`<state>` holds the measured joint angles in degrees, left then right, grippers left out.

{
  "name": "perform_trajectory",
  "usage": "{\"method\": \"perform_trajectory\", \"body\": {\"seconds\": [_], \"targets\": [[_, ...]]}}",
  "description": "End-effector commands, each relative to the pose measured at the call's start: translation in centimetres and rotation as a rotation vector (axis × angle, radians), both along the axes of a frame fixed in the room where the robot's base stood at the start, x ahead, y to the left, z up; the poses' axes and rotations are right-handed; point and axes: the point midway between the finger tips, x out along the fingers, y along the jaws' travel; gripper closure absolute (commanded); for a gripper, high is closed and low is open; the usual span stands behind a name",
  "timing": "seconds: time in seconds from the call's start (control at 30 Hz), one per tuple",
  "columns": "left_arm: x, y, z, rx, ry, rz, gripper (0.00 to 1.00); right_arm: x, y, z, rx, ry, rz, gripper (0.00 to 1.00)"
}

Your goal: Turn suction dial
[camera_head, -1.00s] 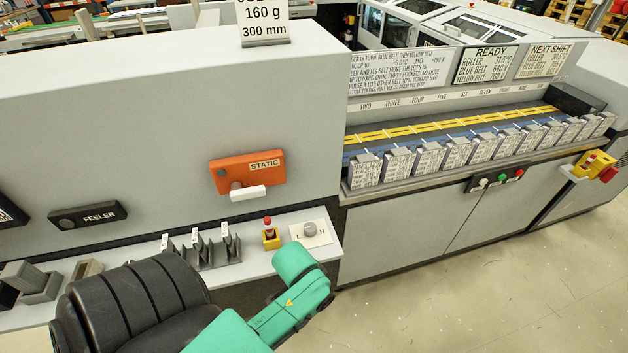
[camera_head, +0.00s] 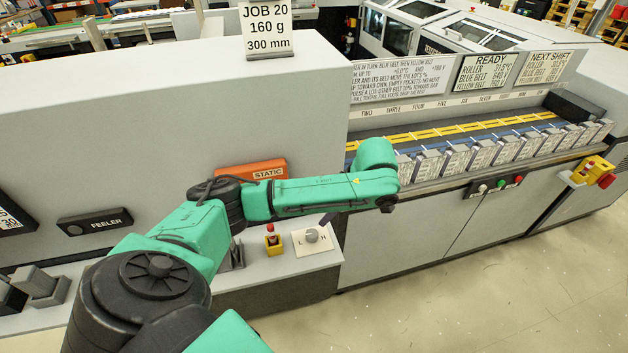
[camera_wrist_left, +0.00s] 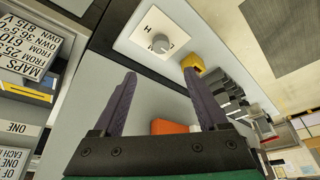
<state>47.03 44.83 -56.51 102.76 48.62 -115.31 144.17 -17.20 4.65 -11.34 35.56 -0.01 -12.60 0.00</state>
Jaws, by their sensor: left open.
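The suction dial (camera_head: 312,235) is a round grey knob on a white plate (camera_head: 327,243) marked L and H, on the ledge at the right end of the feeder panel. It also shows in the left wrist view (camera_wrist_left: 161,43), beyond the fingertips and apart from them. My left gripper (camera_wrist_left: 163,85) is open and empty, with its two dark fingers spread wide. In the head view my green left arm reaches across the panel, and its hand is mostly hidden behind the wrist above and right of the dial. My right gripper is not in view.
A red-topped button in a yellow housing (camera_head: 273,240) stands just left of the dial. The orange STATIC box (camera_head: 252,171) is partly behind my arm. A row of labelled pockets (camera_head: 480,153) lies to the right. Open floor lies in front.

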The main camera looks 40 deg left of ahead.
Motion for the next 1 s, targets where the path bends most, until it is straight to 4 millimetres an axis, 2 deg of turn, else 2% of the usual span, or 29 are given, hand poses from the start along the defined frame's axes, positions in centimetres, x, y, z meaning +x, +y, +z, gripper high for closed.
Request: {"method": "perform_trajectory", "body": {"seconds": [0.2,0.3,0.37,0.6,0.77,0.97,1.0], "targets": [[-0.5,0.8,-2.9,-0.006,0.007,0.004,0.24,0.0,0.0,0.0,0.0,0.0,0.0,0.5],[-0.7,1.7,-6.2,-0.009,0.007,0.004,0.24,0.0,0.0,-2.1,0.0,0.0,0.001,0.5],[-0.7,2.6,-6.7,0.0,0.005,0.003,0.24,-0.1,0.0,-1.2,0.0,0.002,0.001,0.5],[-1.0,4.7,-11.6,-0.001,0.002,0.0,0.24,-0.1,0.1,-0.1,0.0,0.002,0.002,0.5],[-1.1,5.2,-13.1,-0.003,-0.002,-0.003,0.24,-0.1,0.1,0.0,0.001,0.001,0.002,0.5],[-1.1,5.2,-13.3,-0.004,-0.002,-0.003,0.24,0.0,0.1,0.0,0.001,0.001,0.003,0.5],[-1.1,5.2,-13.3,-0.004,-0.002,-0.003,0.32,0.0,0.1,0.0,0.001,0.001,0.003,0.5]]}}
